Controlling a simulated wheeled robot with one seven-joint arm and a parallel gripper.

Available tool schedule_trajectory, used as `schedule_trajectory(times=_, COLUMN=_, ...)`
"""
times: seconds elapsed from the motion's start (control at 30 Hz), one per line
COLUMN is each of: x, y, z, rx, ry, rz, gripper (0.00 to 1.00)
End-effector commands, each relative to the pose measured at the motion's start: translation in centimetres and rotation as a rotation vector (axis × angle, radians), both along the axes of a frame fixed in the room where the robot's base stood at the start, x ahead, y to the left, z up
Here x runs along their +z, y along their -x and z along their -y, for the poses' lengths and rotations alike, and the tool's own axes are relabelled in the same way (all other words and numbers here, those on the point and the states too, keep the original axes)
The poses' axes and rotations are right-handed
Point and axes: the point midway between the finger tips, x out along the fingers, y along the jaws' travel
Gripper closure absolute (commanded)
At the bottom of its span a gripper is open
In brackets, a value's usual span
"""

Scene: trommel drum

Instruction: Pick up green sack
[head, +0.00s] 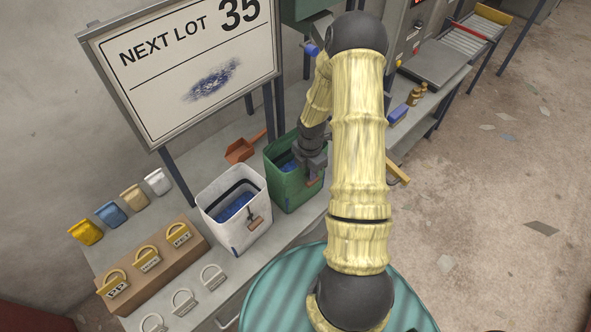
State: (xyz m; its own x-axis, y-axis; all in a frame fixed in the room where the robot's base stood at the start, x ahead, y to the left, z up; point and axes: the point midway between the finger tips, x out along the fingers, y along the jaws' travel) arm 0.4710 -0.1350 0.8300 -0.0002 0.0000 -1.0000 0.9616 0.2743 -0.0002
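The green sack (288,195) is an open-topped, box-shaped bag standing upright on the grey bench, with blue material inside. My gripper (312,176) is at the right part of the sack's opening, pointing down, and overlaps its upper front edge in the head view. The fingers are small and dark here, so I cannot tell whether they are open or shut, or whether they touch the sack. My arm covers what lies to the right of the sack.
A white sack (234,207) with blue contents stands close on the left. A red-brown scoop (241,150) lies behind. A tag block (150,262) and several small coloured bins sit at left. The "NEXT LOT 35" board (190,62) rises behind. A blue block (397,114) is at right.

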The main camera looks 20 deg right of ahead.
Motion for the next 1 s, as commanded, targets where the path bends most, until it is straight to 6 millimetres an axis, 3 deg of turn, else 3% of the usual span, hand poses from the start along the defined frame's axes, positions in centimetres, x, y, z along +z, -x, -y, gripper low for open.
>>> schedule_trajectory(times=0.17, x=0.0, y=0.0, z=0.0, rx=0.000, ry=0.000, rz=0.000, gripper=0.71)
schedule_trajectory(times=0.33, x=0.0, y=0.0, z=0.0, rx=0.000, ry=0.000, rz=0.000, gripper=1.00)
schedule_trajectory(times=0.77, x=0.2, y=-0.1, z=0.0, rx=-0.001, ry=0.000, rz=0.003, gripper=1.00)
schedule_trajectory(times=1.0, x=2.3, y=-0.2, z=0.1, rx=-0.001, ry=0.000, rz=0.006, gripper=1.00)
